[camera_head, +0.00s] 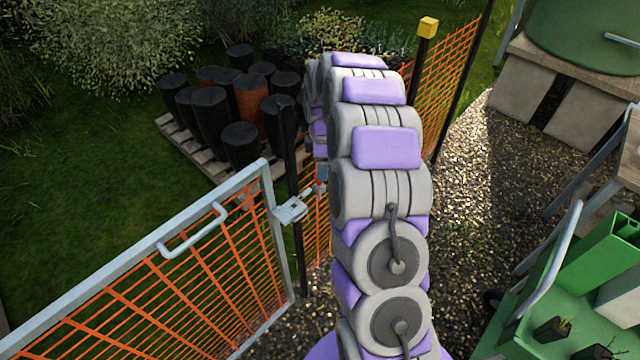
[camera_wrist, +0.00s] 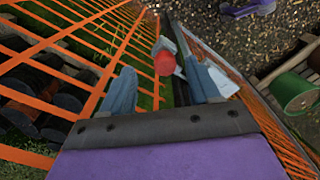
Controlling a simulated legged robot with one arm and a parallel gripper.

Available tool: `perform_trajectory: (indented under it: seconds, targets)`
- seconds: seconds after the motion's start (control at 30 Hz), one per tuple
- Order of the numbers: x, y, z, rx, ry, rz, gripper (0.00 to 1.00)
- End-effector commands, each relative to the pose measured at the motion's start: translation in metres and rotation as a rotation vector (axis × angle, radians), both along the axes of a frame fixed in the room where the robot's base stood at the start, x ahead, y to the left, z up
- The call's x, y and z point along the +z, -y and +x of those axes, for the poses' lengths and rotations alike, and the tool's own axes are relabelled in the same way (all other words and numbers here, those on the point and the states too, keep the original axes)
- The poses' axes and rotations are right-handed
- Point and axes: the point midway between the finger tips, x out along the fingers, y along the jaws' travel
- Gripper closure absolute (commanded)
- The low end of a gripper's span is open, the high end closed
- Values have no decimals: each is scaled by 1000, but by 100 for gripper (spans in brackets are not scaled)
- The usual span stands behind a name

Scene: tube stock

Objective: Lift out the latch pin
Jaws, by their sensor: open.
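A red round knob (camera_wrist: 164,63), which looks like the end of the latch pin, shows in the wrist view by a dark post and grey metal parts. My gripper (camera_wrist: 159,66) is open, its two blue-grey fingers on either side of the knob in the picture. I cannot tell whether the knob lies fully between them or a little beyond. In the head view the light grey latch (camera_head: 290,210) sits on the gate's edge beside a dark post.
The grey-framed gate (camera_head: 268,215) with orange mesh stands at left. An orange mesh fence (camera_head: 448,70) runs behind my arm. Black and rusty tubs (camera_head: 210,115) stand on a pallet on the grass. A green cart (camera_head: 560,285) is at right; gravel (camera_head: 480,190) lies clear between.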

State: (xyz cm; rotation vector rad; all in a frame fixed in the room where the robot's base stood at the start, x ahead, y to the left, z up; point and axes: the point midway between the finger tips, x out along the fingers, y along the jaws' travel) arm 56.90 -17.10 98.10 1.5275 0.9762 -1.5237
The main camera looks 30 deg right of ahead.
Motion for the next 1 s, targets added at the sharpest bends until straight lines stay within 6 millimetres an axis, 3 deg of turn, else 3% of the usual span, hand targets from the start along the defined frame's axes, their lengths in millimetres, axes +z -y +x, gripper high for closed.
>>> perform_trajectory:
  seconds: [0.3, 0.53, 1.0]
  targets:
    - [-42, -10, 0, 1, 0, -10, 39]
    - [-43, -5, 0, 1, 1, -5, 39]
    - [-43, -8, 0, 0, 1, -7, 83]
